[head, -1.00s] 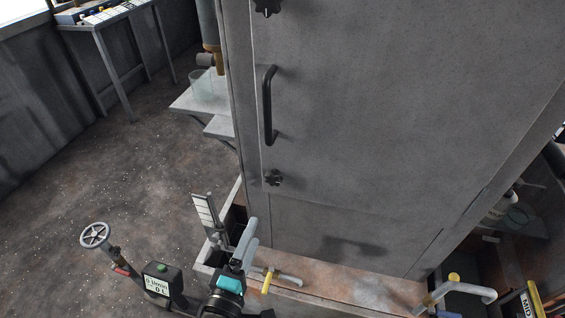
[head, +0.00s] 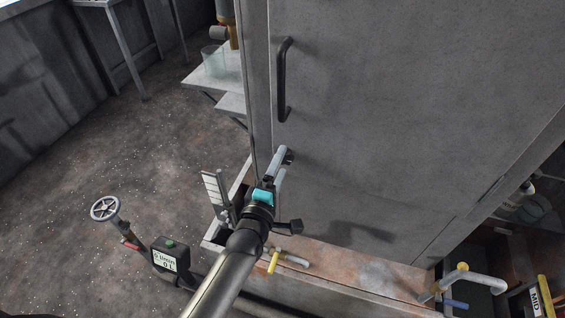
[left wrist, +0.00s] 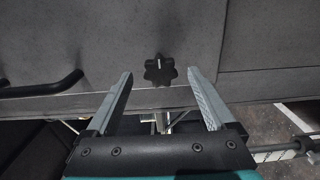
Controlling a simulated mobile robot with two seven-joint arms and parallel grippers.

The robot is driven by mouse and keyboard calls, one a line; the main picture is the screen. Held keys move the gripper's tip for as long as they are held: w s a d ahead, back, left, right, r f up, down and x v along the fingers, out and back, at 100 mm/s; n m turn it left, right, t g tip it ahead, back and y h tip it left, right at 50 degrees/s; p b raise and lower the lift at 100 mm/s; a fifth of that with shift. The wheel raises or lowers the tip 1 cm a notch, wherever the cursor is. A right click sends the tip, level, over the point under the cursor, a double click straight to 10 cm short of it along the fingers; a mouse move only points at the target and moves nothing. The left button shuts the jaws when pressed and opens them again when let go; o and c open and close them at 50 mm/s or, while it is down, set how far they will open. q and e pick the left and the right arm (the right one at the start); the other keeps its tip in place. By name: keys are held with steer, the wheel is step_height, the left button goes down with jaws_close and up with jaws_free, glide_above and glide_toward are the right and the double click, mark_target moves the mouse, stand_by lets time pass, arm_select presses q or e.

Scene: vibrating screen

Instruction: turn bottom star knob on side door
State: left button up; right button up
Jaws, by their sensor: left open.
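The bottom star knob is dark and lobed, on the grey side door (head: 400,110). In the head view the knob (head: 290,156) is mostly hidden behind my left fingertips. In the left wrist view the knob (left wrist: 160,70) shows whole, with a light mark on its face. My left gripper (head: 279,163) is open and empty in front of it. In the left wrist view the fingertips (left wrist: 160,73) stand one on each side of the knob, with gaps. I cannot tell how deep they reach. My right gripper is not in view.
A black door handle (head: 282,80) is above the knob; it also shows at left in the left wrist view (left wrist: 40,89). Below are a yellow-handled tap (head: 273,262), a flow meter (head: 168,259) and a handwheel (head: 105,208). The floor at left is open.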

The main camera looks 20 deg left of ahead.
arm_select(q)
steer(key=shift+w, duration=1)
steer(key=shift+c, duration=0.2)
steer(key=c, duration=1.3)
steer(key=shift+m, duration=0.4)
steer(key=m+p, duration=0.4)
steer(key=m, duration=1.3)
